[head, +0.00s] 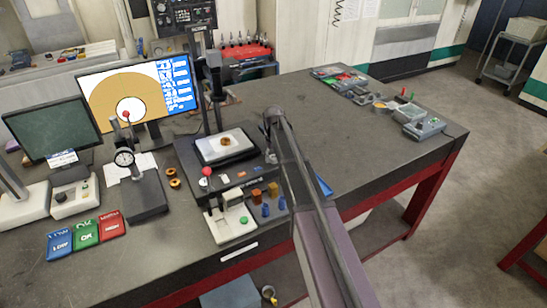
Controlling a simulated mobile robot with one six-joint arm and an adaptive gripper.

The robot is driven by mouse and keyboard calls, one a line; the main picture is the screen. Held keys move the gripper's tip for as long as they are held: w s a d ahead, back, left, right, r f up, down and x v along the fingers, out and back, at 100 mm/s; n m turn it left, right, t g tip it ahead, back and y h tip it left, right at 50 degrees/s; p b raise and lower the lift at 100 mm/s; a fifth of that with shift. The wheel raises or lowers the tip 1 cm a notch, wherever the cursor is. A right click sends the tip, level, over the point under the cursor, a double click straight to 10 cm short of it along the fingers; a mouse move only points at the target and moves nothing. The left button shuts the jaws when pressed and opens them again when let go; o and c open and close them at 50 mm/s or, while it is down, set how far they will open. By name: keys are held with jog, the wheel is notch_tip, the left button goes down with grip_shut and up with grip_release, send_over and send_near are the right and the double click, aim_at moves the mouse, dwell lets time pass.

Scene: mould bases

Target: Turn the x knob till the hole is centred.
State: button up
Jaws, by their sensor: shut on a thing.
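The measuring stage (205,162) stands at the table's front middle under a camera column (213,85). A small brown ring (226,141) lies on its pale plate. The monitor (177,85) shows the ring enlarged as a tan disc, with its white hole (131,102) low in the picture, a little right of the middle. A red ball in front covers part of the hole. My gripper (272,133) is at the stage's right side, small and partly hidden by my arm. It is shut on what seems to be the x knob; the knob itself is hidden.
A dial gauge stand (145,192) is left of the stage. Blue (60,243), green (85,233) and red (111,225) trays lie at the front left. Small blue and orange pieces sit near the front edge. The table's right middle is clear.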

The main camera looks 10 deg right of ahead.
jog(key=o, duration=1.1)
jog(key=shift+a, duration=0.15)
jog(key=shift+o, duration=0.2)
jog(key=shift+m, duration=0.3)
